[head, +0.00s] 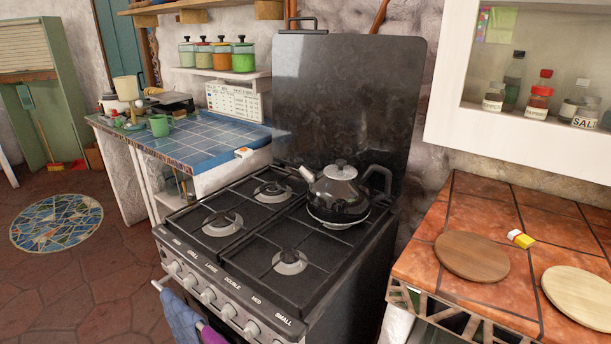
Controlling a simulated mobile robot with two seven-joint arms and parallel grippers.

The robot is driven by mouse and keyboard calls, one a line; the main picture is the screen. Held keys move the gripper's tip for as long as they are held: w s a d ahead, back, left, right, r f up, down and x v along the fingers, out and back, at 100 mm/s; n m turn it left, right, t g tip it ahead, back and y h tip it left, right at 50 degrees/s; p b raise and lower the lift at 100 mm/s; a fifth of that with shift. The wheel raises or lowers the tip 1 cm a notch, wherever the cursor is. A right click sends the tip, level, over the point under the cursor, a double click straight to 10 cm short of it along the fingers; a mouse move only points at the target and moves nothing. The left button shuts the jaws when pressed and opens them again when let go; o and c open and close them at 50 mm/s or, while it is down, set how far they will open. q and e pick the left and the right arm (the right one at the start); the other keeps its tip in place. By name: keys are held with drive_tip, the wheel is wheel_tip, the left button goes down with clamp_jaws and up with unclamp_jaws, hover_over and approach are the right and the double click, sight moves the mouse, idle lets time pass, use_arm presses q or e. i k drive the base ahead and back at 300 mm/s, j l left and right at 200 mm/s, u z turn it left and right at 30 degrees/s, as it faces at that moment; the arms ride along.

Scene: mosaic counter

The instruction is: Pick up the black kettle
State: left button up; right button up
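The black kettle (338,191) stands upright on the back right burner of the stove (318,239). It is dark and glossy with a grey lid and knob. Its light spout points to the left, and its dark handle (378,178) sticks out on the right side. Neither of my grippers shows in the head view.
The stove's raised dark lid (347,100) stands behind the kettle. The other burners are empty. To the right is a tiled counter (497,203) with a dark round board (471,256) and a pale round board (580,296). A white wall cabinet (450,128) hangs above it.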

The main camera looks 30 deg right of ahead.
sight(331, 201)
drive_tip(key=i+j+z, duration=0.1)
drive_tip(key=z, duration=0.8)
drive_tip(key=i+j+z, duration=0.1)
drive_tip(key=j+z, duration=0.5)
drive_tip(key=j, duration=0.2)
drive_tip(key=j+z, duration=0.25)
drive_tip(key=j, duration=0.65)
